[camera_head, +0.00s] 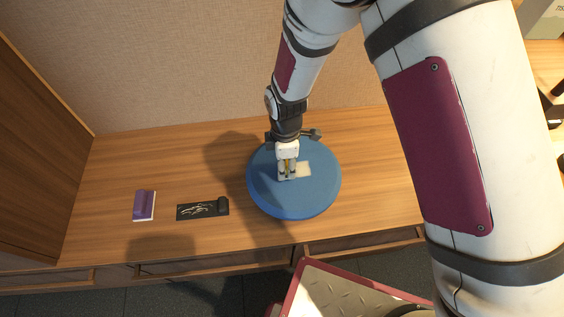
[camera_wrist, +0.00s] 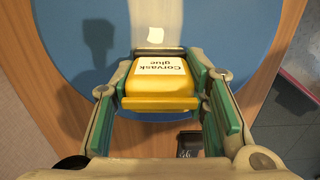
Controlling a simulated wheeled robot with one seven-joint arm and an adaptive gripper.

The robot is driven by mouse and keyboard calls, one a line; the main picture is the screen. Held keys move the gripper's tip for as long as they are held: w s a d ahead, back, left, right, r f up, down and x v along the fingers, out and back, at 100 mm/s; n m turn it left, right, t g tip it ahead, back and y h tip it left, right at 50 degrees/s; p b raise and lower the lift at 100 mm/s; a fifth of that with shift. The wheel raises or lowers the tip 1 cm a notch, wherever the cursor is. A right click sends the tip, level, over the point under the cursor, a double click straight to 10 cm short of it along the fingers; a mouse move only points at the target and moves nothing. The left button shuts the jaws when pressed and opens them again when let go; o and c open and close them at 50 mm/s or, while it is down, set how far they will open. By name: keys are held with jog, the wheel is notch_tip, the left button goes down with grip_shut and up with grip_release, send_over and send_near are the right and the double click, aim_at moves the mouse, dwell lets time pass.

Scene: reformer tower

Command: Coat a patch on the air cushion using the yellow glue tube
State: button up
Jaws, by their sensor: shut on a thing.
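The round blue air cushion (camera_head: 265,198) lies on the wooden table. It also fills the upper part of the wrist view (camera_wrist: 220,30). My gripper (camera_head: 288,175) is over the cushion, shut on the yellow glue tube (camera_wrist: 160,103). In the wrist view the tube sits between the green finger pads, with a white label reading "Corvask glue". Its tip is hidden. A pale cream patch (camera_head: 303,169) shows on the cushion just right of the gripper in the head view. In the wrist view a small whitish spot (camera_wrist: 155,35) shows on the blue beyond the tube.
On the table (camera_head: 110,180) to the left lie a purple block with a white base (camera_head: 144,204) and a black mat (camera_head: 190,211) with pale marks and a dark roll at one end. A wooden cabinet (camera_head: 40,130) stands at the far left. A red-edged tray-like surface (camera_head: 340,290) is below the table's front edge.

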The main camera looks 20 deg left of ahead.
jog(key=shift+w+d, duration=0.3)
jog(key=shift+d, duration=0.2)
jog(key=shift+w+d, duration=0.25)
jog(key=shift+d, duration=0.25)
jog(key=shift+s+a+f, duration=0.1)
jog(key=shift+s+a, duration=0.35)
jog(key=shift+a, duration=0.25)
jog(key=shift+s+a, duration=0.4)
jog(key=shift+a, duration=0.3)
jog(key=shift+w+d, duration=0.45)
jog(key=shift+d, duration=0.2)
jog(key=shift+w+d, duration=0.4)
jog(key=shift+d, duration=0.35)
jog(key=shift+s+a+b, duration=0.2)
jog(key=shift+s+a, duration=0.2)
jog(key=shift+a, duration=0.3)
jog(key=shift+s+a+b, duration=0.2)
jog(key=shift+s+a, duration=0.2)
jog(key=shift+a, duration=0.3)
jog(key=shift+w+d, duration=0.4)
jog(key=shift+d, duration=0.35)
jog(key=shift+w+d, duration=0.4)
jog(key=shift+d, duration=0.3)
jog(key=shift+s+a, duration=0.4)
jog(key=shift+a, duration=0.35)
jog(key=shift+s+a, duration=0.35)
jog(key=shift+a, duration=0.35)
